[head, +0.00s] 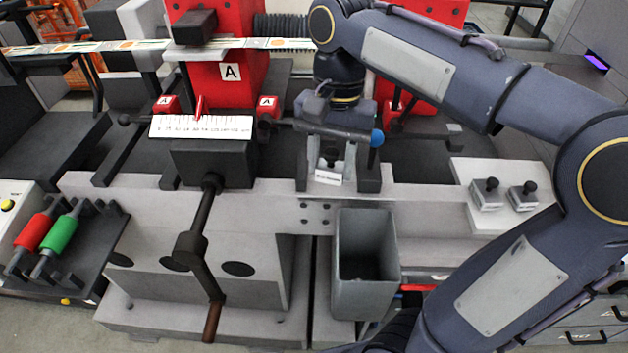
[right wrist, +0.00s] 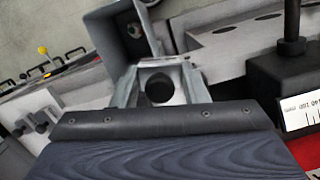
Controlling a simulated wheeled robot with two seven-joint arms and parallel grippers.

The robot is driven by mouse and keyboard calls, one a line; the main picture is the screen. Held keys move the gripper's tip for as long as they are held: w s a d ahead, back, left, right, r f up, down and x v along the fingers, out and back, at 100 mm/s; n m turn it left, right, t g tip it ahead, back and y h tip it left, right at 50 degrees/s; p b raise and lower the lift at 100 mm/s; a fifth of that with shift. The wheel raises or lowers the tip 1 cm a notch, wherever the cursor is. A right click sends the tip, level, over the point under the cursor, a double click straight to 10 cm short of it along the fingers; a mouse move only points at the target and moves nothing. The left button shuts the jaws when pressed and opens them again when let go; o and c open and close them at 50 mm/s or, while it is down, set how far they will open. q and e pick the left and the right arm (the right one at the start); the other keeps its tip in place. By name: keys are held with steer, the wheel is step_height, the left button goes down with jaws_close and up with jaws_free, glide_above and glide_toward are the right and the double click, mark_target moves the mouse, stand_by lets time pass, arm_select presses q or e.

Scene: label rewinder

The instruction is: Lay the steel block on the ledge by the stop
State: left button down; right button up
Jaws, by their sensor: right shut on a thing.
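My right gripper (head: 329,166) points down at the middle of the machine and is shut on a small steel block (head: 328,177) with a white label on its front. In the right wrist view the block (right wrist: 162,82) shows pale metal with a round dark top between the two fingers (right wrist: 160,92). The block is over or at the grey front ledge (head: 420,196) of the machine; I cannot tell whether it touches. I cannot clearly make out the stop. My left gripper is not in view.
A grey open bin (head: 365,262) hangs below the ledge. Two small blocks with black knobs (head: 487,194) stand on a pale plate at the right. A ruler scale (head: 200,126) and a long dark lever (head: 205,230) are to the left. A blue ball knob (head: 377,138) is close by.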

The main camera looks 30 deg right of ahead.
steer(key=s+d+m+t+b, duration=0.2)
steer(key=d+m, duration=0.7)
steer(key=m, duration=0.5)
steer(key=shift+m, duration=0.6)
steer(key=w+a+f, duration=0.1)
steer(key=w+f, duration=0.2)
steer(key=w, duration=0.1)
steer(key=w+a+f, duration=0.1)
steer(key=w+f, duration=0.2)
steer(key=w, duration=0.1)
steer(key=w+a+f+p, duration=0.1)
steer(key=w+a+f, duration=0.1)
steer(key=w+f, duration=0.1)
steer(key=shift+w, duration=0.8)
steer(key=shift+w+f, duration=0.2)
steer(key=shift+f, duration=0.05)
steer(key=shift+w+a+f, duration=0.15)
steer(key=shift+f, duration=1.55)
steer(key=shift+f, duration=0.2)
steer(key=o, duration=1.2)
steer(key=shift+c, duration=0.2)
